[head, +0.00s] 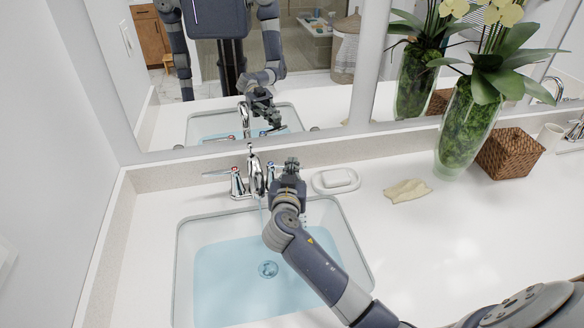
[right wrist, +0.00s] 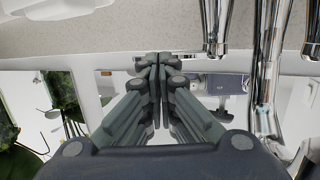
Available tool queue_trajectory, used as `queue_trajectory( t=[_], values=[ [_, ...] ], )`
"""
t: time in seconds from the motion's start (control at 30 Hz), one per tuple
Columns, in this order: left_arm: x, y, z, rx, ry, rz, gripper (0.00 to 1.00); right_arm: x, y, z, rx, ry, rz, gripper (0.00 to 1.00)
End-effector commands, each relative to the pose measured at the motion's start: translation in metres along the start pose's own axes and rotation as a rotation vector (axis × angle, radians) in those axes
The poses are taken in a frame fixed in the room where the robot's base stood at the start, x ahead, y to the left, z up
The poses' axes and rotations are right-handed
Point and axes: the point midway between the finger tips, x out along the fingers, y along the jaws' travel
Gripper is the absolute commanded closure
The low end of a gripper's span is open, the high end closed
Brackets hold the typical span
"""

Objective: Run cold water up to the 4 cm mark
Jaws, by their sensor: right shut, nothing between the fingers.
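The white sink basin (head: 345,240) holds a pool of clear bluish water (head: 225,270) over a round drain (head: 268,269). The chrome faucet spout (head: 255,172) stands behind the basin; a faint thin stream seems to hang below it. The red-marked handle (head: 237,184) is left of the spout. The blue-marked handle (head: 271,172) is right of it, partly hidden by my right gripper (head: 291,164). That gripper is shut and empty beside this handle; contact is unclear. Its closed fingers (right wrist: 157,60) show in the right wrist view, with chrome faucet parts (right wrist: 268,70) to the right. No depth mark is readable.
A white soap dish (head: 335,182) sits just right of my right gripper. A mirror (head: 330,100) rises behind the counter. The front-right counter is clear apart from my arm.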

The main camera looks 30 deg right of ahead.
Motion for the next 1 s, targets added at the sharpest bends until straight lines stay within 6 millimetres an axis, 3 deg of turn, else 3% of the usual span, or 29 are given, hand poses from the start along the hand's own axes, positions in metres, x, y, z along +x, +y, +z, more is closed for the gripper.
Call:
queue_trajectory(
  t=[0.33,0.7,1.0],
  values=[
    [0.0,0.0,0.0,0.0,0.0,0.0,0.76,0.001,0.001,0.0,-0.002,0.0,-0.009,1.0],
    [-0.006,0.0,0.001,0.0,-0.002,0.0,0.76,0.015,0.007,-0.003,-0.036,-0.001,-0.213,1.0],
    [-0.001,0.0,0.001,0.0,-0.003,0.0,0.76,0.024,0.009,-0.004,-0.039,0.001,-0.237,1.0]
  ],
)
